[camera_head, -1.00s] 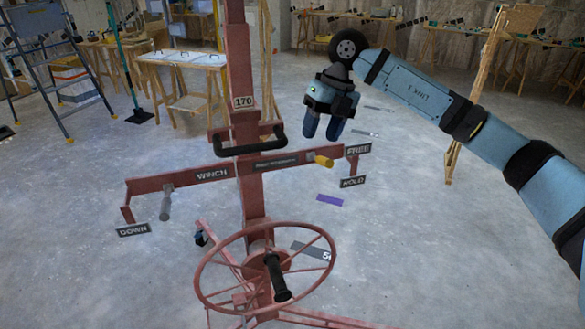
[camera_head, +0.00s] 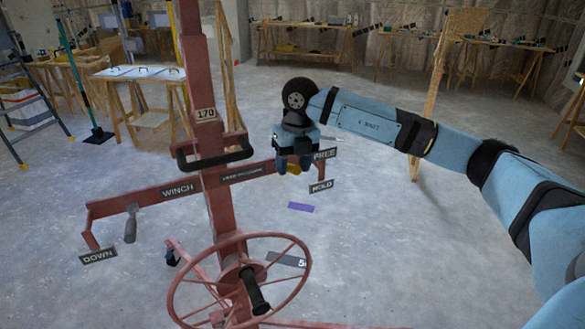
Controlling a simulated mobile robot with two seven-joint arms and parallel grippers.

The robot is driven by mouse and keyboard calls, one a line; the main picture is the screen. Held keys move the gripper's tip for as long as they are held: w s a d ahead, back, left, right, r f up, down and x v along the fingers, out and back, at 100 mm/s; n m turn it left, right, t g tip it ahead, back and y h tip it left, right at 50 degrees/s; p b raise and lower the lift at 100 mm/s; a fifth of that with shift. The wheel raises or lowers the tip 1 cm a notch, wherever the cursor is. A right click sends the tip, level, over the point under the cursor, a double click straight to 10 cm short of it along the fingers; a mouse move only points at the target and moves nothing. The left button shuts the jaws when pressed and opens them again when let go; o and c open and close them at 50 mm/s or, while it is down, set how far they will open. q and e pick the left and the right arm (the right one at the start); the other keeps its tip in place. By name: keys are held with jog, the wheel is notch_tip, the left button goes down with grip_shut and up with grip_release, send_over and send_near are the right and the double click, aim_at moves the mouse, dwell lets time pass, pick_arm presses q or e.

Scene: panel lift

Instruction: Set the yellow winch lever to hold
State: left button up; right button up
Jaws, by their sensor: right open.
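The yellow winch lever (camera_head: 294,170) is on the right end of the red winch crossbar (camera_head: 250,172) of the panel lift. It is mostly hidden behind my right gripper. The FREE sign (camera_head: 325,154) is above the HOLD sign (camera_head: 321,187) at that end; the lever looks nearer the height of FREE, though its exact setting is unclear. My right gripper (camera_head: 293,166) points down, open, with its fingertips at the lever in the picture. I cannot tell whether they touch it. My left gripper is out of view.
The red mast (camera_head: 193,75) with a black handle (camera_head: 215,157) stands left of my right gripper. A grey lever (camera_head: 131,224) hangs near the DOWN sign (camera_head: 98,256). A large red handwheel (camera_head: 170,290) is below.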

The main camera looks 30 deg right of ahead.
jog(key=shift+a+f, duration=0.1)
jog(key=shift+f, duration=0.6)
grip_shut()
